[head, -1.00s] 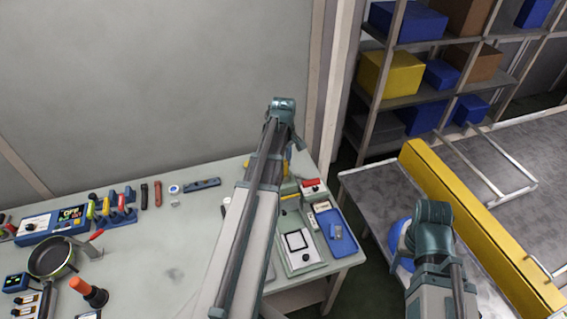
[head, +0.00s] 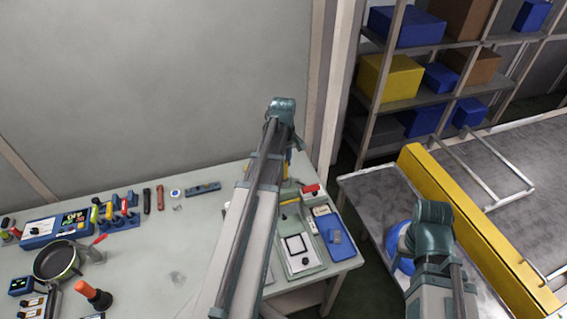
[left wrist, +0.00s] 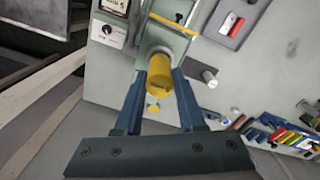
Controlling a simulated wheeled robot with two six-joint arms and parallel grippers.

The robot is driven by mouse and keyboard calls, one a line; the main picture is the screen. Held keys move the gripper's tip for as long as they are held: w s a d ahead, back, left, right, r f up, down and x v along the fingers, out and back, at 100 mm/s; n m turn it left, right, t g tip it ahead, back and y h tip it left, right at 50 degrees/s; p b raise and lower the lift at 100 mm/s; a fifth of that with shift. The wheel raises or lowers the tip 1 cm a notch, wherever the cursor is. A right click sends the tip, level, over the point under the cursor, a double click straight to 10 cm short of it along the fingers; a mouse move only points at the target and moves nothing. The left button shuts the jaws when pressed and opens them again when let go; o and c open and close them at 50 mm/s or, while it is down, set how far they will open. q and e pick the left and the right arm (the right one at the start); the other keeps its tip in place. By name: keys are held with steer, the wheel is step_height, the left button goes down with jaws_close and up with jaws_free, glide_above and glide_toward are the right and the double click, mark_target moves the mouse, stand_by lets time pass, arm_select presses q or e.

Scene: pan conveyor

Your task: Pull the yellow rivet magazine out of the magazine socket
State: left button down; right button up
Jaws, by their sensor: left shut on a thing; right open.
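The yellow rivet magazine (left wrist: 159,76) is a short yellow cylinder in the left wrist view. It lies between the blue fingers of my left gripper (left wrist: 160,84), which is shut on it. A pale round collar (left wrist: 160,50), apparently the magazine socket, shows at its far end. I cannot tell how deep the magazine sits in it. In the head view my left arm covers most of this spot. My right gripper (head: 432,214) is over the right side, away from the magazine. Its fingers are hard to make out and no held thing shows.
A green-grey fixture (head: 300,262) and a blue tray (head: 336,238) stand at the bench's right end. A pan (head: 55,260) and tool racks are at the left. A yellow conveyor rail (head: 470,220) runs at the right. The middle of the bench is clear.

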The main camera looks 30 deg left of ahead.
arm_select(q)
step_height(320, 180, up, 8)
steer(key=p, duration=0.7)
steer(key=shift+f+p, duration=0.15)
steer(key=shift+p, duration=0.2)
steer(key=shift+f, duration=0.1)
